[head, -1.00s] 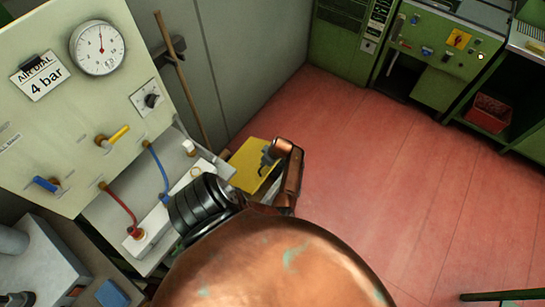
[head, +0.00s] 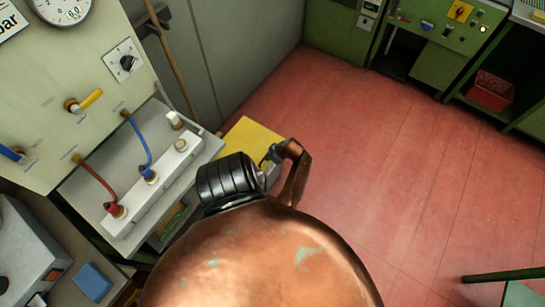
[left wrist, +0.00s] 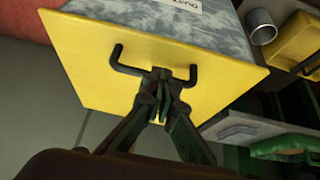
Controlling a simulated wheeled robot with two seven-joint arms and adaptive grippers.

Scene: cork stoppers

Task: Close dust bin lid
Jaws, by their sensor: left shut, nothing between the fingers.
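The dust bin's yellow lid (left wrist: 85,65) fills much of the left wrist view as a flat tilted panel, with a black bar handle (left wrist: 122,66) on it. Beyond the lid is the mottled grey bin body (left wrist: 225,22) with a white label (left wrist: 182,4). My left gripper (left wrist: 160,92) is shut and empty, with its fingertips in front of the handle's middle, which they hide. I cannot tell whether they touch. In the head view the yellow lid (head: 247,136) is partly hidden behind my left arm. My right gripper is not in view.
A bench with a white block (head: 155,190) and red and blue hoses stands left of the lid, under a gauge panel (head: 60,115). A broom handle (head: 172,60) leans at the wall. Open red floor (head: 385,150) lies to the right.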

